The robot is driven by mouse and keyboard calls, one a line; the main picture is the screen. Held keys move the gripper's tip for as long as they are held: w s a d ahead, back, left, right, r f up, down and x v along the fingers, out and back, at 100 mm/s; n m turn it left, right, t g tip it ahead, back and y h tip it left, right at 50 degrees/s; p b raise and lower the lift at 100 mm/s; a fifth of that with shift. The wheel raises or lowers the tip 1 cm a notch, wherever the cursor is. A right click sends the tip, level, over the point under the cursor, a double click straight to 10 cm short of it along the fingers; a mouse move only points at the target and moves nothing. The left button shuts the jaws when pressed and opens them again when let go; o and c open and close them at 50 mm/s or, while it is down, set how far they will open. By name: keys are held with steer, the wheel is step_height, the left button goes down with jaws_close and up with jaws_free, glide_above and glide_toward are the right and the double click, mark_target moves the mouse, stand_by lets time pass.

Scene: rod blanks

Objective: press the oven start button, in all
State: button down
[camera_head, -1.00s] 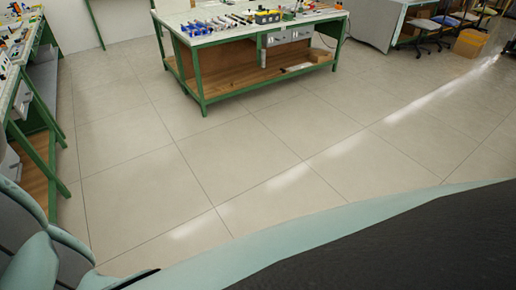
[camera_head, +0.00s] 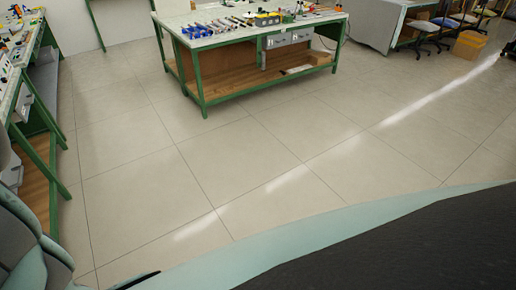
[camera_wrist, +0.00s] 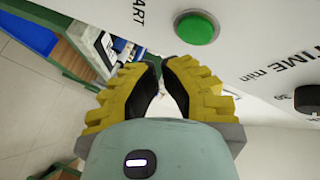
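The green round start button (camera_wrist: 196,29) sits in a dark ring on the white oven panel (camera_wrist: 245,50) in the wrist view. Letters ending in "ART" are printed to its left. My gripper (camera_wrist: 160,62) has yellow ribbed fingers with black pads. Its fingertips come together just below and left of the button in the picture, with nothing held between them. The tips appear apart from the button, but the exact distance cannot be told. The oven and button do not show in the head view.
A black knob (camera_wrist: 308,99) is by the "TIME min" label. A green-framed workbench (camera_head: 205,75) with tools stands across the room. Another bench (camera_head: 22,95) runs along the left. A cardboard box (camera_head: 469,45) and chairs are far right. The tiled floor between is clear.

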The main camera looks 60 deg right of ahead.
steer(key=shift+w+a, duration=0.3)
steer(key=shift+a, duration=0.2)
steer(key=c, duration=1.7)
jaws_free()
jaws_close()
steer(key=shift+a, duration=0.15)
steer(key=shift+w+a+b, duration=0.15)
steer(key=shift+a+b, duration=0.1)
steer(key=shift+b, duration=0.05)
steer(key=shift+w+a, duration=0.15)
steer(key=shift+a, duration=0.15)
steer(key=shift+s+d, duration=0.4)
steer(key=shift+d, duration=0.25)
